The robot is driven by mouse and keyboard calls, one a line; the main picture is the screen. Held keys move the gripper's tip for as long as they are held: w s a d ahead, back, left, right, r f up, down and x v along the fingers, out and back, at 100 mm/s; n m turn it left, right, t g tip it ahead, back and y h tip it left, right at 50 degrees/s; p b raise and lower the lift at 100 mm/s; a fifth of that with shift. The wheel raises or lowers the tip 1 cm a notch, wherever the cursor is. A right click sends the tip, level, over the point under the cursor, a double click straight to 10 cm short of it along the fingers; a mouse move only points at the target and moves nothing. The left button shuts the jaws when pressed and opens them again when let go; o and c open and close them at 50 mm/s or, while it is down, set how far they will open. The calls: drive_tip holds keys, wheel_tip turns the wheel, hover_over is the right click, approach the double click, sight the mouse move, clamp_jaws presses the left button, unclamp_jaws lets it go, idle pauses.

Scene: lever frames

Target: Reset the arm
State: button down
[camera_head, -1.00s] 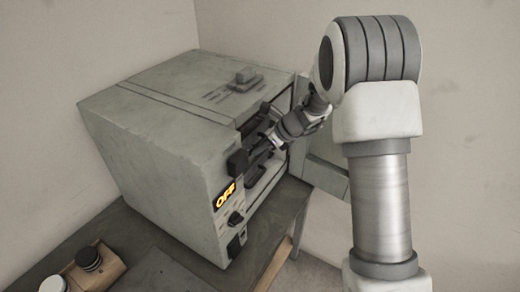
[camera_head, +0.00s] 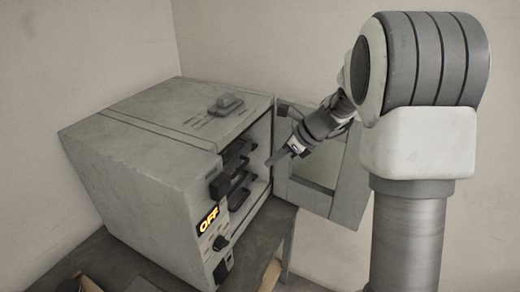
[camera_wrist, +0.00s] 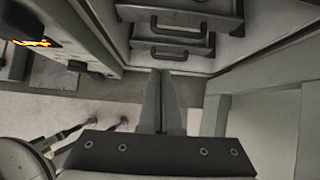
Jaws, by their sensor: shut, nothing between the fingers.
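My gripper (camera_head: 270,163) is shut and empty, just outside the opening of a grey box-shaped machine (camera_head: 140,150). In the wrist view the closed fingers of my gripper (camera_wrist: 160,78) point towards the inside of the machine, with dark handled drawers (camera_wrist: 180,48) ahead. My arm reaches in from the right of the head view, with its large joint in the foreground. The gripper appears apart from the drawers and from the door.
The machine's door (camera_head: 325,180) stands open to the right, behind my forearm. An "OFF" display (camera_head: 208,220) glows on the front panel, with a dark knob (camera_head: 221,243) below. The machine stands on a dark table (camera_head: 262,232). Plain walls are behind.

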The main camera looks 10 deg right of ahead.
drive_tip(key=s+d+r+n+h, duration=0.1)
drive_tip(key=s+r+n+h, duration=0.1)
drive_tip(key=s+n, duration=0.6)
drive_tip(key=s+d+r+n+t+h, duration=0.1)
drive_tip(key=s+r+n, duration=0.3)
drive_tip(key=s+n, duration=0.4)
drive_tip(key=s+d+r+n+h, duration=0.1)
drive_tip(key=s+r+n+h, duration=0.2)
drive_tip(key=s+n, duration=0.5)
drive_tip(key=shift+s+d+r+n+h, duration=0.3)
drive_tip(key=shift+s+r, duration=0.2)
drive_tip(key=shift+s, duration=2.65)
